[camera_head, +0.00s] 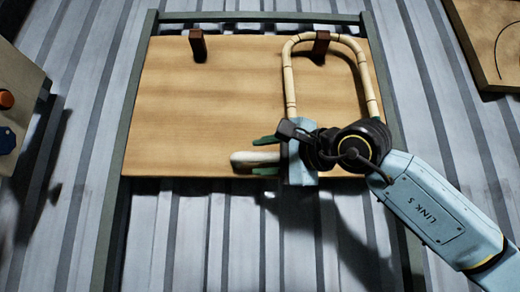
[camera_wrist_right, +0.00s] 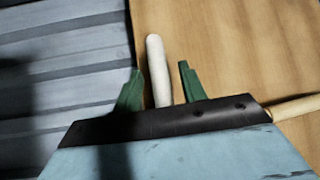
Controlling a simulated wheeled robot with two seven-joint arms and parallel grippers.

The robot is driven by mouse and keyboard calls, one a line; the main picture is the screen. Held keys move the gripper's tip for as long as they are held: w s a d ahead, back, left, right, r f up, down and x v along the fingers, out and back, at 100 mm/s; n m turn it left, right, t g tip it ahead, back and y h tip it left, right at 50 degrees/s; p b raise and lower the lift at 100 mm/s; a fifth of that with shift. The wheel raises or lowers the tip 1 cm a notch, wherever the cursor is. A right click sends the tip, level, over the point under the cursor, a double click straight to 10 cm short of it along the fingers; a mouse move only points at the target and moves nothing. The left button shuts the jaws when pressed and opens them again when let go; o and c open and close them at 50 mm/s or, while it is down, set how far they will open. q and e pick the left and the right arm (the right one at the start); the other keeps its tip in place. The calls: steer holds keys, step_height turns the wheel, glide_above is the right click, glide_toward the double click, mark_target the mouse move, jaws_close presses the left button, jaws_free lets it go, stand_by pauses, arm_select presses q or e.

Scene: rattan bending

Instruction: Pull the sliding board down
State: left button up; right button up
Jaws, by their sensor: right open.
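The sliding board (camera_head: 210,100) is a light wooden panel between two dark rails in the head view. A pale, rounded handle (camera_head: 245,159) is at its lower edge; it also shows in the right wrist view (camera_wrist_right: 157,65). My right gripper (camera_head: 264,156) is open, with its green fingers on either side of the handle. In the wrist view, gaps show between the handle and both fingers (camera_wrist_right: 159,88). The gripper and wrist hide part of the board's lower right. My left gripper is not in view.
Two dark brown pegs stand at the board's top, left (camera_head: 198,46) and right (camera_head: 321,44). A bent rattan strip (camera_head: 290,80) arches around the right peg; my wrist hides its lower parts. The rails (camera_head: 116,215) continue below the board over a ribbed grey surface (camera_head: 190,235).

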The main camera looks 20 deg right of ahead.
steer(key=shift+w+a+r, duration=0.1)
steer(key=shift+w+a, duration=0.2)
steer(key=shift+w, duration=0.25)
jaws_close()
